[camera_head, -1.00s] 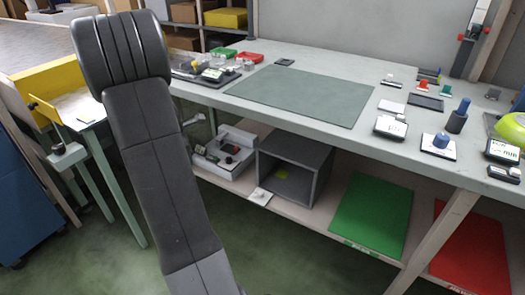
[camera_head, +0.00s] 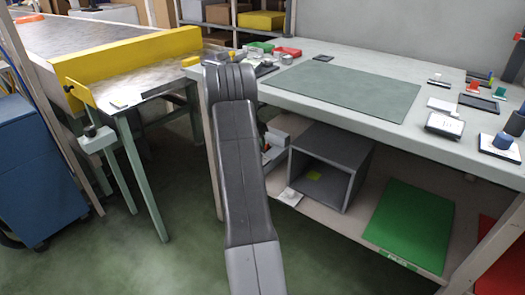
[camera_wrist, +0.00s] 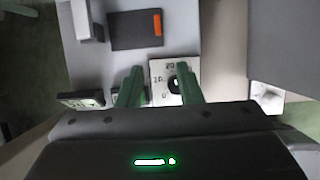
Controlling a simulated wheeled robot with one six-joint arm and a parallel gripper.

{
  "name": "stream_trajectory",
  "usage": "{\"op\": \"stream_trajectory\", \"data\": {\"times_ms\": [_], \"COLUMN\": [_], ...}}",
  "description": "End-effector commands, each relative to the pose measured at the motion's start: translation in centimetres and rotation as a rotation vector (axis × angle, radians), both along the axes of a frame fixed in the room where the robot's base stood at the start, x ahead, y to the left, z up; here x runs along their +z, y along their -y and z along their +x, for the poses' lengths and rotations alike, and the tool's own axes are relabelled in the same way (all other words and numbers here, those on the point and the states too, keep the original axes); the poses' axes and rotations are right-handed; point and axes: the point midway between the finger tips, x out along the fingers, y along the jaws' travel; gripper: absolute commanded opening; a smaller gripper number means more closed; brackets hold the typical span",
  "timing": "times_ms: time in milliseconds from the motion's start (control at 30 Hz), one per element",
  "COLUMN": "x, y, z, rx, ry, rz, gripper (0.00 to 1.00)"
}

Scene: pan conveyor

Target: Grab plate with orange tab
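A dark, flat rectangular plate (camera_wrist: 130,32) with an orange tab (camera_wrist: 157,22) at its upper right lies on a light grey surface in the wrist view. My gripper (camera_wrist: 160,76) has its two green fingers apart, with a clear gap between them. The fingers appear below the plate in the picture, over a white square device with a black knob (camera_wrist: 178,82). Nothing is held. In the head view my arm hides the gripper, and I cannot pick out the orange tab there.
In the wrist view, a grey block (camera_wrist: 87,20) stands left of the plate, and a dark-edged device (camera_wrist: 80,100) is lower left. The head view shows the workbench with a green mat (camera_head: 345,90), a yellow-sided conveyor table (camera_head: 130,62) at left, and a grey box (camera_head: 325,165) below.

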Motion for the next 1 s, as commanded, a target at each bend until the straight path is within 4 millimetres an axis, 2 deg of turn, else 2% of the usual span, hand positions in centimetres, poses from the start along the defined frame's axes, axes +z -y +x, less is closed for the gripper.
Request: {"op": "stream_trajectory", "data": {"times_ms": [200, 400, 533, 733, 1000], "x": [-0.2, -0.2, -1.4, -4.3, -4.6], "y": [1.8, 2.2, 2.5, 3.1, 3.3], "z": [2.4, 3.0, 3.3, 4.3, 4.5], "rx": [-0.001, -0.001, -0.001, -0.002, -0.001], "ry": [0.002, 0.0, -0.001, 0.0, 0.001], "rz": [0.001, 0.0, 0.001, 0.001, 0.001], "gripper": [0.33, 0.33, 0.33, 0.33, 0.33]}}
